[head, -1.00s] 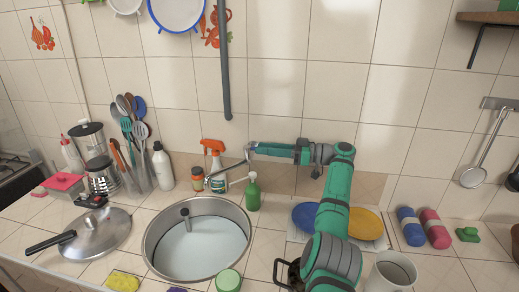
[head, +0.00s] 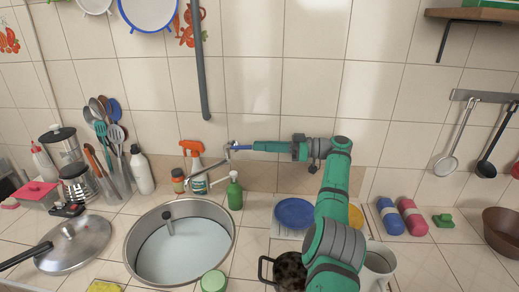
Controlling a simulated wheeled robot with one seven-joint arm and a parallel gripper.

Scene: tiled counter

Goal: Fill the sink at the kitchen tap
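The round steel sink (head: 230,248) is set in the tiled counter. A pale, flat, bluish surface like water (head: 190,257) lies inside it, below the rim. A dark-knobbed stem (head: 168,222) stands up at the back of the basin. No stream from the spout can be made out.
A green soap bottle (head: 235,193) and an orange-topped spray bottle (head: 196,168) stand close to the tap. A lidded pan (head: 75,243) is left of the sink. A green-lidded jar (head: 213,281) and a dark pot (head: 290,270) are at the front.

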